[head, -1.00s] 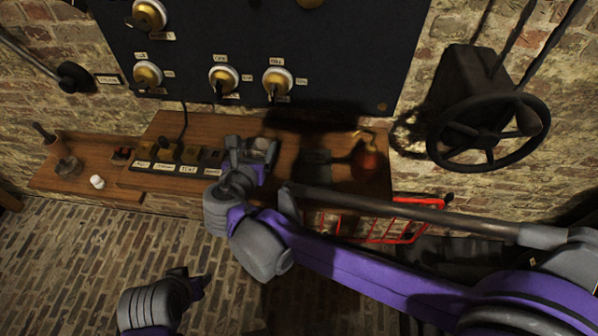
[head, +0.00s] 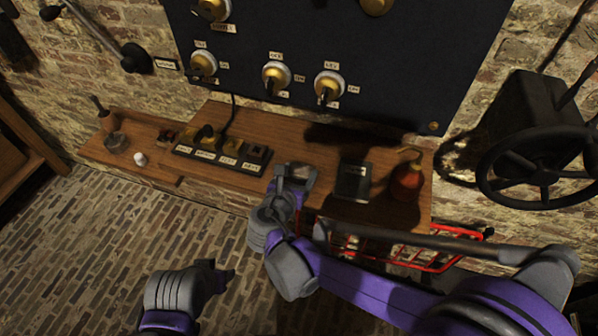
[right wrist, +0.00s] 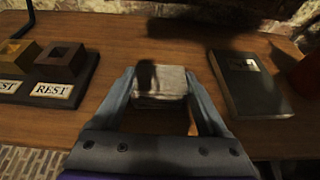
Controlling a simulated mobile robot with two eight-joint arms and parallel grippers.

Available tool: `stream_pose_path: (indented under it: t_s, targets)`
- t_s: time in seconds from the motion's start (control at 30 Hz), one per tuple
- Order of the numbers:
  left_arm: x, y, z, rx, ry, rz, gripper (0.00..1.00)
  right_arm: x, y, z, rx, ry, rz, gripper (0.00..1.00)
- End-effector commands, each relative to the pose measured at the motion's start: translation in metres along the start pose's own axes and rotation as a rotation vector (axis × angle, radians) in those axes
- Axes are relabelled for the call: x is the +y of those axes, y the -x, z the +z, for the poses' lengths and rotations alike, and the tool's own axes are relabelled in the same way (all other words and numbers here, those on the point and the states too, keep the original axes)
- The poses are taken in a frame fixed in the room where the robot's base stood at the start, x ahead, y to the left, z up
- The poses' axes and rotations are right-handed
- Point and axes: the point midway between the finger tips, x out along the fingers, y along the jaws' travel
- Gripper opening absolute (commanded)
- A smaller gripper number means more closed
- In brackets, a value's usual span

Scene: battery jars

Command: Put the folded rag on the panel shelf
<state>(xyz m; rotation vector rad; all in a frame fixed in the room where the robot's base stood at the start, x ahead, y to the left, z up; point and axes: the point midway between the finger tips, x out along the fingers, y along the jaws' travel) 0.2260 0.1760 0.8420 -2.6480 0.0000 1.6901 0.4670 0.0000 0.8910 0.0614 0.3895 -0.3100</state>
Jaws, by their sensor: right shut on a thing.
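The folded rag (right wrist: 160,86) is a small pale grey layered bundle between my right gripper's fingertips in the right wrist view. My right gripper (head: 296,172) is shut on it in the head view, over the wooden panel shelf (head: 325,150) below the dark panel. The rag is low over the shelf top; I cannot tell whether it touches the wood. A dark patch of shadow falls on the rag. My left gripper (head: 226,280) is low in the head view, over the brick floor and away from the shelf; its jaw gap is not clear.
Left of the rag stands a labelled block rack (head: 222,155) with a "REST" tag. Right of it lie a dark flat book-like thing (head: 353,180) and a reddish-brown flask (head: 407,180). A red wire basket (head: 440,262) hangs below. A black handwheel (head: 540,168) is at right.

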Motion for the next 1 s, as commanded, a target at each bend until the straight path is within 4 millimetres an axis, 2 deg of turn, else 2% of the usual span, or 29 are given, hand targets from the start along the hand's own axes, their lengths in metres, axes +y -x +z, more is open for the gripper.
stream_pose_path:
  t_s: [0.03, 0.13, 0.17, 0.47, 0.57, 0.9, 1.0]
  targets:
    - [0.0, -0.001, 0.001, 0.0, 0.0, 0.0, 0.5, 0.0, -0.001, -0.002, 0.0, 0.0, 0.0, 0.8]
    - [0.0, -0.001, 0.001, 0.0, 0.0, 0.0, 0.5, 0.0, 0.0, -0.001, 0.0, 0.0, 0.0, 0.98]
    - [0.0, -0.001, 0.001, 0.0, 0.0, 0.0, 0.5, 0.0, 0.0, -0.001, 0.0, 0.0, 0.0, 1.0]
    - [0.0, 0.003, -0.002, 0.001, 0.0, 0.0, 0.5, 0.0, 0.001, 0.003, 0.0, 0.0, 0.0, 1.0]
    - [0.0, 0.002, -0.001, 0.001, 0.0, 0.0, 0.5, 0.001, 0.014, 0.002, 0.0, 0.001, 0.003, 1.0]
    - [0.0, 0.006, -0.003, 0.002, 0.0, 0.0, 0.5, 0.001, 0.086, 0.002, 0.0, 0.001, 0.005, 1.0]
    - [0.0, 0.006, -0.004, 0.002, 0.0, 0.0, 0.5, 0.001, 0.102, 0.002, 0.0, 0.001, 0.004, 1.0]
